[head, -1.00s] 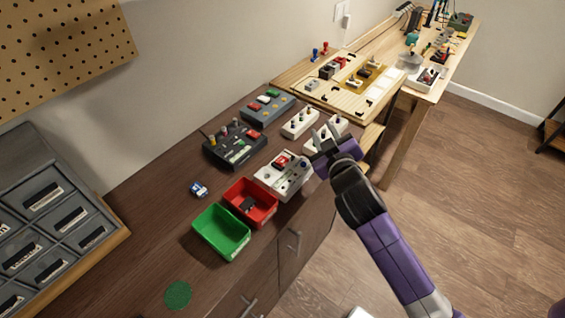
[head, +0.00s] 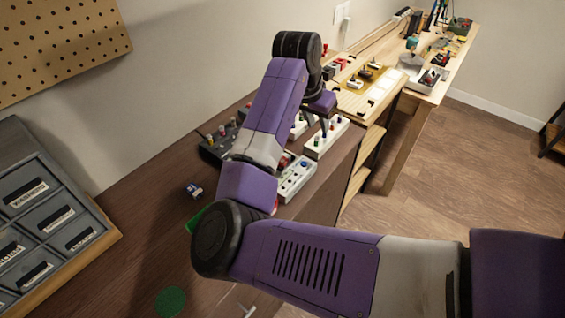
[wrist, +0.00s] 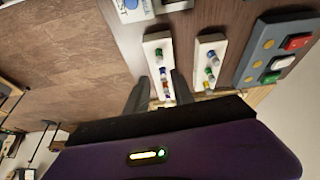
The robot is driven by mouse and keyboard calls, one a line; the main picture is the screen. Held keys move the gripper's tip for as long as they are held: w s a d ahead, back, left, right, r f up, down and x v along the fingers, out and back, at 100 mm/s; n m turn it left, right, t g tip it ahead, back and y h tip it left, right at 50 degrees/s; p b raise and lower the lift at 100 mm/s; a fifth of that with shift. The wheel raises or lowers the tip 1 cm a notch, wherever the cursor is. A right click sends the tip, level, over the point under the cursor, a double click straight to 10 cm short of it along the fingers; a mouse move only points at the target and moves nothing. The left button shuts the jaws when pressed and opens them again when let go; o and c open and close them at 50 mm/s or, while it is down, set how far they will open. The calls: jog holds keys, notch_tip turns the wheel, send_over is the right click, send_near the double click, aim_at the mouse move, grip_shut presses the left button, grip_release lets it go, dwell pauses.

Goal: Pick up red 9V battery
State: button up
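I cannot pick out the red 9V battery for certain. A small red patch (head: 290,157) shows at the white open box (head: 298,178), mostly behind my arm. In the wrist view the box's edge (wrist: 130,10) shows at the top, cut off by the frame. My gripper (head: 316,128) points down over the white knobbed pedals at the bench's right side. In the wrist view its two fingers (wrist: 160,88) are apart, on either side of the near end of a white pedal (wrist: 157,52). Nothing is visibly held between them.
A second white pedal (wrist: 210,50) and a grey pedal (wrist: 256,62) stand alongside. A blue-and-white battery-like block (head: 194,190) lies on the dark bench (head: 150,225). My arm hides most of the green and red bins. A drawer cabinet (head: 45,215) stands at left.

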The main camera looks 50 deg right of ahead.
aim_at(283, 158)
jog(key=w+a+y, duration=0.1)
jog(key=a, duration=0.2)
jog(key=w+a+r+y, duration=0.1)
jog(key=a+y, duration=0.1)
jog(key=a, duration=0.1)
jog(key=w+a+y, duration=0.1)
jog(key=a, duration=0.3)
jog(key=shift+w+r+y+b, duration=0.15)
jog(key=shift+w+y+b, duration=0.15)
jog(key=shift+y, duration=0.1)
jog(key=shift+a+f, duration=0.15)
jog(key=shift+f, duration=0.2)
jog(key=shift+s+f+p, duration=0.1)
jog(key=shift+f+p, duration=0.25)
jog(key=shift+f, duration=3.1)
grip_shut()
